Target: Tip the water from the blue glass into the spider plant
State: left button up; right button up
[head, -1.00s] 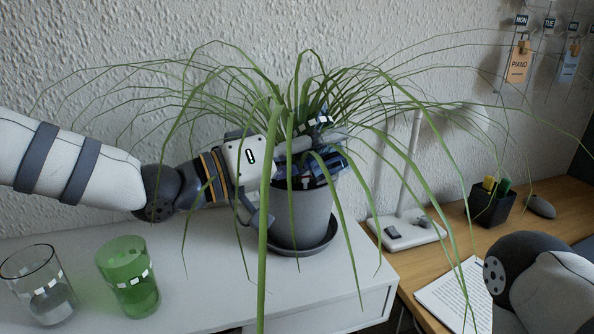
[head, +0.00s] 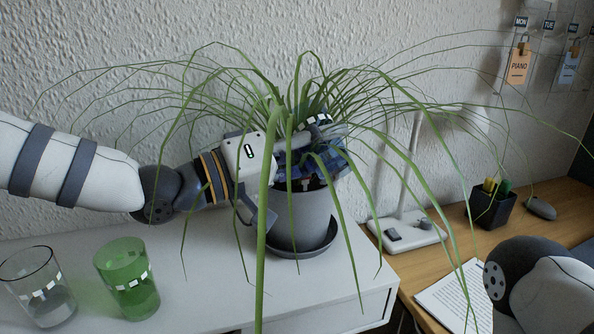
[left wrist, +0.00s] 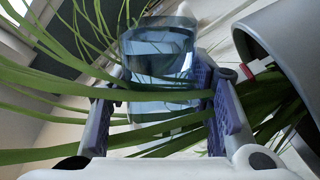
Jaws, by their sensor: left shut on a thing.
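The spider plant (head: 268,190) stands in a grey pot (head: 298,222) on a dark saucer; its long leaves arch over my left arm. My left gripper (head: 318,152) is among the leaves above the pot rim, shut on the blue glass (head: 325,164). Leaves and fingers hide much of the glass in the head view. In the left wrist view the glass (left wrist: 158,62) sits between the two fingers (left wrist: 162,98), with leaves crossing in front and the pot (left wrist: 288,45) to the right. The glass looks tilted over the pot; I cannot tell how much water it holds. My right gripper is out of view.
A clear glass (head: 38,288) and a green glass (head: 128,280) stand on the white cabinet (head: 205,268) at left. On the wooden desk are a lamp base (head: 408,232), a pen holder (head: 492,206), a mouse (head: 540,207) and paper sheets (head: 455,297). My right forearm is at lower right.

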pick_arm(q)
jog(key=shift+r, duration=0.3)
jog(key=shift+f+n, duration=0.35)
jog(key=shift+n, duration=0.05)
jog(key=shift+r, duration=0.2)
jog(key=shift+f, duration=0.2)
jog(key=shift+r+n, duration=0.15)
jog(key=shift+n, duration=0.45)
jog(key=shift+f, duration=0.3)
jog(key=shift+r+n, duration=0.25)
jog(key=shift+n, duration=0.05)
jog(key=shift+f, duration=0.1)
